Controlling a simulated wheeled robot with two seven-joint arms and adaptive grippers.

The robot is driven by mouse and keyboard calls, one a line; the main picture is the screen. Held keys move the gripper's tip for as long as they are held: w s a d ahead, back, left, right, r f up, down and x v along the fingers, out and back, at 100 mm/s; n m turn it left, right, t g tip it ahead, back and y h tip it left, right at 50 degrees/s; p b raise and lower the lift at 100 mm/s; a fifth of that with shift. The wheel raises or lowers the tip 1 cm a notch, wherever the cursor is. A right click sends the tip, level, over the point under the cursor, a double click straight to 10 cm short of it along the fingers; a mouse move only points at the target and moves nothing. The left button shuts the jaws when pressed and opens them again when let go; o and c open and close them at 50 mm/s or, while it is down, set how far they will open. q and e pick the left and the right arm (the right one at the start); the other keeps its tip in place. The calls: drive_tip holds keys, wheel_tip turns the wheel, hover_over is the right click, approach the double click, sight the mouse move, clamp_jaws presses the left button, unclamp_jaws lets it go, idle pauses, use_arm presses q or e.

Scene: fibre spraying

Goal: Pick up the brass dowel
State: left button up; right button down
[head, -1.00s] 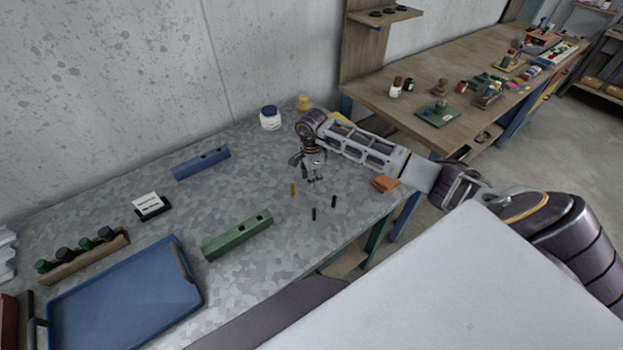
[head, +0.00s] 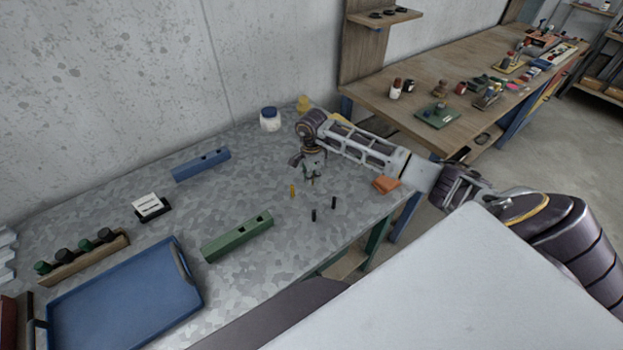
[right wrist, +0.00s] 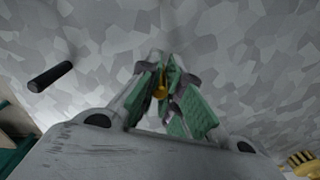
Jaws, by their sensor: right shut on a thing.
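The brass dowel (right wrist: 160,90) is between the green-padded fingertips of my right gripper (right wrist: 163,85) in the right wrist view; mostly its end shows and the pads hide the rest. In the head view the right gripper (head: 313,178) is shut low over the speckled table, with a small brass tip (head: 312,183) just below its fingers. Whether the dowel touches the table is unclear. My left gripper is not in view.
An amber pin (head: 292,190) stands left of the gripper, and two black pins (head: 314,215) (head: 334,202) stand nearer the front edge. A green drilled block (head: 237,238), blue block (head: 202,163), blue tray (head: 120,310) and orange piece (head: 386,184) are around.

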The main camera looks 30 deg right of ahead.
wheel_tip(320, 180, up, 10)
drive_tip(key=shift+f+b, duration=0.25)
drive_tip(key=shift+b, duration=0.75)
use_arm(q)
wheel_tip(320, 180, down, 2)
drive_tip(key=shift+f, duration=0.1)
use_arm(e)
drive_tip(key=shift+r, duration=0.1)
drive_tip(key=shift+r, duration=0.1)
